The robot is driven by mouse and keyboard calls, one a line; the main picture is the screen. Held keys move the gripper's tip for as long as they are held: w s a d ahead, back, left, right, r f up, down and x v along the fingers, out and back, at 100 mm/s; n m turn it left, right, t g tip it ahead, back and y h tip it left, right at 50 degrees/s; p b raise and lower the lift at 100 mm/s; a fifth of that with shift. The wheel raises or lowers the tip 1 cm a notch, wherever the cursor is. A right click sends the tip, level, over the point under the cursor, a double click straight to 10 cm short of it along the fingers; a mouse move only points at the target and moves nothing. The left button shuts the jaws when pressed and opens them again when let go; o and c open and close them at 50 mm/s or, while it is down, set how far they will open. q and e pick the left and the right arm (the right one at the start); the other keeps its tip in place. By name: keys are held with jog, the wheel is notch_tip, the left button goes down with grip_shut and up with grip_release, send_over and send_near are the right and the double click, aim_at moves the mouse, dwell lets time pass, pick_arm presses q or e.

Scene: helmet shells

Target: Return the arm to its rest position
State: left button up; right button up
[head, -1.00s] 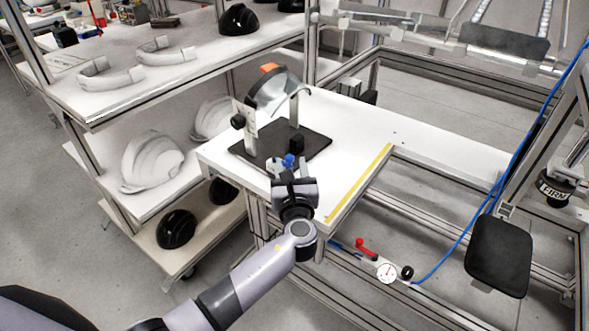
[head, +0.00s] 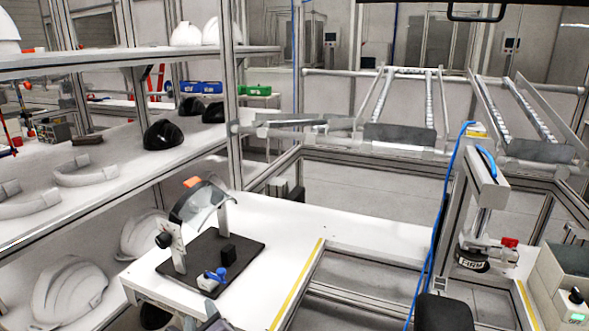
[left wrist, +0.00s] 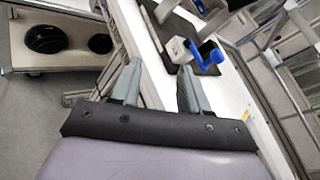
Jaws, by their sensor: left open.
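My left gripper (left wrist: 158,85) shows in the left wrist view with its two fingers apart and nothing between them. In the head view only its tip (head: 205,319) shows at the bottom edge, in front of the white table. The rest of my left arm is out of the head view. My right gripper is not in view.
A black base plate (head: 240,255) on the white table (head: 300,228) holds a fixture with a clear visor (head: 200,203) and a blue-handled clamp (head: 215,277). White helmet shells (head: 70,290) lie on the shelf at left. The table's right part is clear.

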pick_arm(q)
jog(key=s+a+f+n+g+h, duration=0.1)
jog(key=s+a+f+n+g, duration=0.15)
jog(key=s+n, duration=0.5)
jog(key=s+a+f+n+g+h, duration=0.2)
jog(key=s+f+n+g, duration=0.2)
jog(key=s+n, duration=0.3)
jog(key=s+d+r+n+g+h, duration=0.15)
jog(key=s+n, duration=0.25)
jog(key=s, duration=0.5)
jog(key=s+d+r+n+g+h, duration=0.1)
jog(key=s+n+g+h, duration=0.2)
jog(key=s, duration=0.6)
jog(key=w+d+f+t+h, duration=0.2)
jog(key=w+f+t, duration=0.5)
jog(key=f+t, duration=0.1)
jog(key=shift+d+f, duration=0.25)
jog(key=shift+f, duration=0.4)
